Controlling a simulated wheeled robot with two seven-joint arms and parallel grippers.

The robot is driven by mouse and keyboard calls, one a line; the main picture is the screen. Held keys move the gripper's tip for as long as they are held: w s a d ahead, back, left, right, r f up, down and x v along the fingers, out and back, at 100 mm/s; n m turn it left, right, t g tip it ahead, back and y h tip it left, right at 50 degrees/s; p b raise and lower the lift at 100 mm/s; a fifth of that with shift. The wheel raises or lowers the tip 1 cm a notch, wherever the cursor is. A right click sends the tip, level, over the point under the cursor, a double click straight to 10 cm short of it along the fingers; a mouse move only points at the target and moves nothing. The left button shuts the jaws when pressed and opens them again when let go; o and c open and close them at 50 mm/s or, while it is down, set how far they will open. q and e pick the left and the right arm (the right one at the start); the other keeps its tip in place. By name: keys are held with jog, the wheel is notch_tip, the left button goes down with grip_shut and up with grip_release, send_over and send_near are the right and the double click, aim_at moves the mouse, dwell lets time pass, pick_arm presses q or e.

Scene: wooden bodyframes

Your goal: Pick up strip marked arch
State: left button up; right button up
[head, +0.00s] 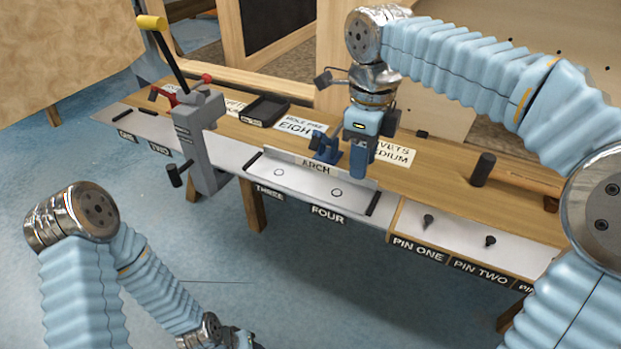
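The strip marked ARCH (316,168) is a long, thin grey strip standing on edge along the bench, above the slots labelled THREE and FOUR. My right gripper (361,156) points down at the strip's right half, close to its back side. I cannot tell whether it touches the strip, and its finger gap does not show clearly. My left gripper (238,341) is low at the bottom edge, far in front of the bench and partly cut off. Its fingers are too dark and small to read.
A grey upright clamp (200,140) with a yellow-tipped lever stands left of the strip. A black tray (265,111) lies behind. Pins (428,221) and a dark cylinder (482,169) are to the right.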

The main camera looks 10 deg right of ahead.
notch_tip(320, 180, down, 3)
jog(key=shift+r, duration=0.1)
grip_shut()
dwell(0.3)
